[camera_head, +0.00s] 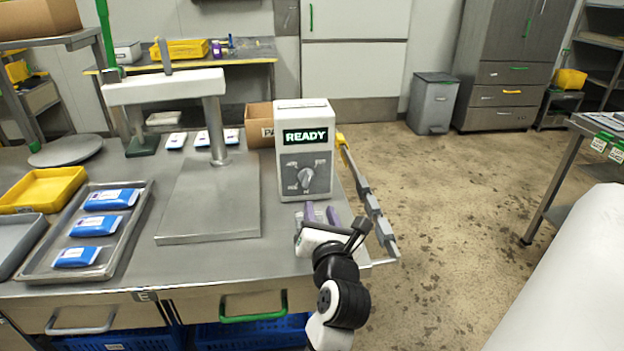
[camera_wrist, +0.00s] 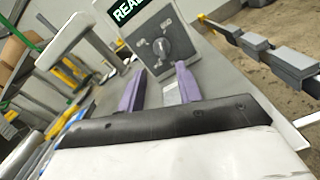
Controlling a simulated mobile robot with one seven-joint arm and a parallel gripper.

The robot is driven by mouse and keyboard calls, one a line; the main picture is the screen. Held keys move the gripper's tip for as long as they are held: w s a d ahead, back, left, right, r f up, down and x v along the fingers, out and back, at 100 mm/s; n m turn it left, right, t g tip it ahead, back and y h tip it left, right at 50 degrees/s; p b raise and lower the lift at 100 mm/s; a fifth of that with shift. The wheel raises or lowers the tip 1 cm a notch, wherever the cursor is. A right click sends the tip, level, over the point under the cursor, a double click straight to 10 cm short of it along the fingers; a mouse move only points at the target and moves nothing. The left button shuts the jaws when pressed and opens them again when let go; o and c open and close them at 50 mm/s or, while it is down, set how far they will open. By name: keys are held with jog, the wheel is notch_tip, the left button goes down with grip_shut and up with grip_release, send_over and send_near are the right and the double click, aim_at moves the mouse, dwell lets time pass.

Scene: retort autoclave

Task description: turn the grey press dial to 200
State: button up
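The grey press dial (camera_head: 306,178) is a round knob with a pointer ridge on the front of a white control box (camera_head: 290,120). The box has a lit READY display (camera_head: 305,136). The markings around the dial are too small to read surely. In the wrist view the dial (camera_wrist: 160,47) shows beyond my fingertips, tilted with the picture. My gripper (camera_head: 321,212) is just below and in front of the dial, with its two purple fingers apart and nothing between them. In the wrist view my gripper (camera_wrist: 159,80) is open and apart from the dial.
The box stands on a steel table beside a press with a flat plate (camera_head: 205,215) and post. A tray (camera_head: 75,265) with blue packets lies at left, near a yellow tray (camera_head: 40,190). A rail with grey blocks (camera_head: 372,205) runs along the table's right edge. Open floor lies to the right.

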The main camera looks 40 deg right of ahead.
aim_at(311, 176)
jog(key=p+x, duration=0.2)
jog(key=x, duration=1.1)
jog(key=shift+a+p, duration=0.1)
jog(key=shift+p, duration=0.2)
grip_shut()
